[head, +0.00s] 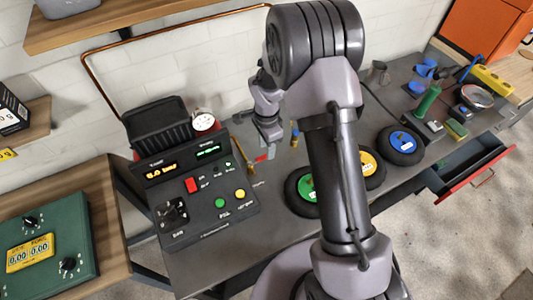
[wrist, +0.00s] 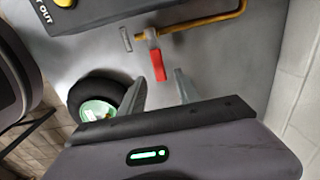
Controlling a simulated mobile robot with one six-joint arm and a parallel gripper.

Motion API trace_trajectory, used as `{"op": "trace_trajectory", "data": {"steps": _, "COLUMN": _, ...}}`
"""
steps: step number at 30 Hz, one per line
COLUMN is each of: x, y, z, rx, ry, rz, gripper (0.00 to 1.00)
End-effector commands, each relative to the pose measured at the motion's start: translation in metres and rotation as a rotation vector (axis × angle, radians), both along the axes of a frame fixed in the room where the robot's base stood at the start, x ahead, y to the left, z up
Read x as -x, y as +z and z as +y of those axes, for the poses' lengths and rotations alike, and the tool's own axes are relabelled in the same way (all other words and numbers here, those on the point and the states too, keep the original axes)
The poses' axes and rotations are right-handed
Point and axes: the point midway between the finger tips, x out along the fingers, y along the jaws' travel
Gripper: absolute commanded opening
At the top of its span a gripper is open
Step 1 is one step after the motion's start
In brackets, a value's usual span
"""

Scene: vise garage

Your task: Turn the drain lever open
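The drain lever is a red handle (wrist: 158,66) on a grey valve fitting (wrist: 151,40) at the end of a brass pipe (wrist: 205,20). In the wrist view the lever points down toward my gripper (wrist: 160,82). My gripper is open, one finger on each side of the lever's line, and no contact shows. In the head view a small red part of the lever (head: 261,158) shows beside my gripper (head: 268,146), partly hidden by it.
A black control panel (head: 205,200) with buttons stands left of the lever on the grey bench (head: 270,240). Black wheels with green (head: 306,187), yellow (head: 366,163) and blue (head: 402,141) centres lie to the right. A drawer (head: 470,175) stands open at the right.

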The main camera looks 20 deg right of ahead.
Motion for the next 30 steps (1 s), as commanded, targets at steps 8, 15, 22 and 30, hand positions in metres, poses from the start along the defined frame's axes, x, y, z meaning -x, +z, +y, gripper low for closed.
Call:
{"op": "trace_trajectory", "data": {"steps": 8, "x": 0.000, "y": -0.027, "z": 0.000, "rx": 0.000, "ry": -0.001, "rz": 0.000, "gripper": 0.39}}
{"op": "trace_trajectory", "data": {"steps": 15, "x": 0.000, "y": -0.027, "z": 0.000, "rx": 0.000, "ry": -0.001, "rz": 0.000, "gripper": 0.37}}
{"op": "trace_trajectory", "data": {"steps": 22, "x": 0.000, "y": -0.027, "z": 0.000, "rx": 0.000, "ry": 0.000, "rz": -0.001, "gripper": 0.00}}
{"op": "trace_trajectory", "data": {"steps": 30, "x": 0.000, "y": -0.027, "z": 0.000, "rx": 0.000, "ry": 0.000, "rz": -0.001, "gripper": 0.00}}
